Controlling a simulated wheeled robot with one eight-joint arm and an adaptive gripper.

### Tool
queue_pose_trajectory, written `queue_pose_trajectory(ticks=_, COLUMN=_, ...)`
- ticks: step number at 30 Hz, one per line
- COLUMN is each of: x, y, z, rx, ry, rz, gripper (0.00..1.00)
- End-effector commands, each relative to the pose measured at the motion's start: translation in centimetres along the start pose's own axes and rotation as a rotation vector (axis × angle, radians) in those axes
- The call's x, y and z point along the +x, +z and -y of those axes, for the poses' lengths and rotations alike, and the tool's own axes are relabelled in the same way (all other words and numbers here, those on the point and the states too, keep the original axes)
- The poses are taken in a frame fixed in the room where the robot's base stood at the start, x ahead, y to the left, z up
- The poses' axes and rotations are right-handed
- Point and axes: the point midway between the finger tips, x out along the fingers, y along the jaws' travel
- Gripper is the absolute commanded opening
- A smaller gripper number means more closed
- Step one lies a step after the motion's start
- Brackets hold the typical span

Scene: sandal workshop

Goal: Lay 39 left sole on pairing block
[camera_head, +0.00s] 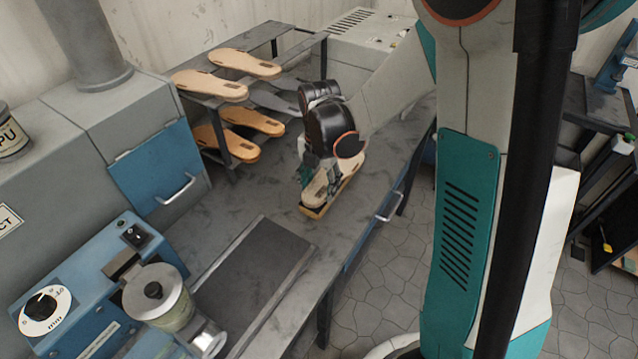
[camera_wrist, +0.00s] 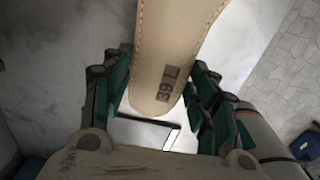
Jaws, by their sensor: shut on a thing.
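A tan stitched sole marked "39 L" (camera_wrist: 170,60) fills the middle of the wrist view, its rounded end between the green-sided fingers. My gripper (camera_wrist: 163,98) is shut on this sole by its side edges. In the head view the sole (camera_head: 347,178) shows below my gripper (camera_head: 318,185), low over the grey bench near its front edge. A tan wooden edge (camera_head: 313,212) shows under the sole's near end. I cannot tell whether it is the pairing block or the sole's own side, nor whether the sole touches anything beneath.
A two-level rack (camera_head: 268,40) at the back holds several soles, tan above and orange-brown below. A dark mat (camera_head: 250,275) lies at the bench's near left, beside a blue machine (camera_head: 75,300) with a jar (camera_head: 160,295). Bare bench (camera_head: 225,205) lies left of my gripper.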

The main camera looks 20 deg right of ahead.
Motion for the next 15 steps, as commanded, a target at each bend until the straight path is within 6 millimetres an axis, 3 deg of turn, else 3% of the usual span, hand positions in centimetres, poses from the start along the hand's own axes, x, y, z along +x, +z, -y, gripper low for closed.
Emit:
queue_pose_trajectory(ticks=13, x=0.6, y=-0.02, z=0.0, rx=0.0, ry=0.0, rz=0.0, gripper=0.23)
queue_pose_trajectory(ticks=14, x=0.57, y=-0.02, z=0.0, rx=0.0, ry=0.0, rz=0.0, gripper=0.58)
queue_pose_trajectory(ticks=15, x=0.54, y=-0.02, z=0.0, rx=0.0, ry=0.0, rz=0.0, gripper=0.68)
